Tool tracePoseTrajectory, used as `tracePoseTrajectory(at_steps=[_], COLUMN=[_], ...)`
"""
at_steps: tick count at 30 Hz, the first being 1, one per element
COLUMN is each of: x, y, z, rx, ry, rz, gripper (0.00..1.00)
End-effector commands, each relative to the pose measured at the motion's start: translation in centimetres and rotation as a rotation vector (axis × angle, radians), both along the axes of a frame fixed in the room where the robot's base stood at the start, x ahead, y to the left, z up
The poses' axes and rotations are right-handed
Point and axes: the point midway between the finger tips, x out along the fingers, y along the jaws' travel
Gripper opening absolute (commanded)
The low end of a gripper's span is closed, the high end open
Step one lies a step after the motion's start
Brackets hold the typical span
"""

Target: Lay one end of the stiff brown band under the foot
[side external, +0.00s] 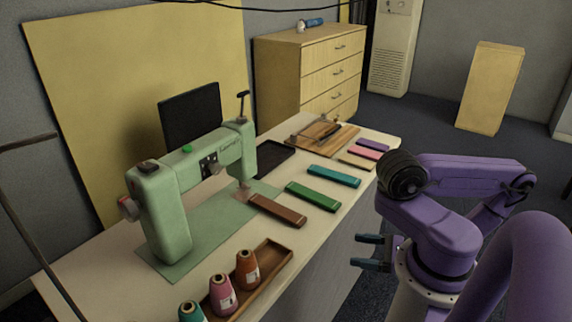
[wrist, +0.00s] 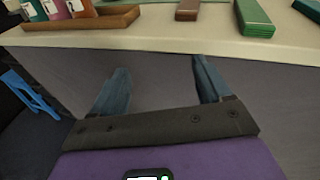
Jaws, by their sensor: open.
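The stiff brown band (side external: 277,210) lies on the table in front of the pale green sewing machine (side external: 172,205). Its far end reaches close to the foot (side external: 243,190), below the machine's head. I cannot tell whether that end is under the foot or only beside it. The band's near end shows at the top of the wrist view (wrist: 187,10). My gripper (side external: 361,251) is open and empty, off the table's front edge and apart from the band. In the wrist view its two blue fingers (wrist: 161,70) are spread, with the table edge beyond them.
A green band (side external: 312,196) and a teal band (side external: 334,176) lie right of the brown one. A wooden tray (side external: 268,281) with several thread spools stands at the table's near end. A wooden board (side external: 322,136) and a dark tray (side external: 273,160) lie farther back.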

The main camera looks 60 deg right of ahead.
Motion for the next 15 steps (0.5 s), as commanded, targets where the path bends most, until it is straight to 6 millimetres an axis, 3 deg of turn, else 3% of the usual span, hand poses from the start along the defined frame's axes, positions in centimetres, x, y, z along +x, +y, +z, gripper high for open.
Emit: tracePoseTrajectory(at_steps=[7,15], x=[-2.1,-2.1], y=[-1.5,-4.8], z=[-0.2,0.6], rx=[-0.17,-0.386], ry=[0.125,0.213], rz=[0.376,0.768], gripper=[0.78,0.78])
